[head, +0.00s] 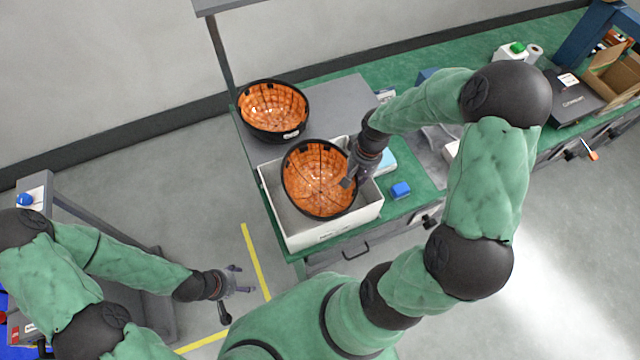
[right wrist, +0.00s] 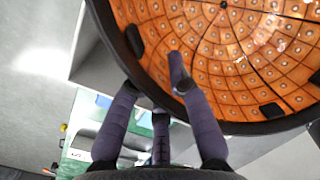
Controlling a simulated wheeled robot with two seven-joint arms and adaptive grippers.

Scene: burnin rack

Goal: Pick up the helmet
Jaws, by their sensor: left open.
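Two black-rimmed bowl-shaped helmets with orange gridded insides show in the head view, open sides up. The nearer helmet (head: 312,185) is at the white bin (head: 300,238), tilted; I cannot tell whether it rests there or is slightly raised. The other helmet (head: 272,106) sits on the grey surface behind. My right gripper (head: 352,178) is at the nearer helmet's right rim. In the right wrist view, one finger of the right gripper (right wrist: 158,88) overlaps the orange inside of the helmet (right wrist: 235,60), others lie outside its rim; grip is unclear. My left gripper (head: 232,287) is open and empty, far from both helmets.
A cardboard box (head: 612,75) and a dark case (head: 572,92) stand at the far right. A grey post (head: 222,55) rises behind the helmets. Open floor lies left of the bench.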

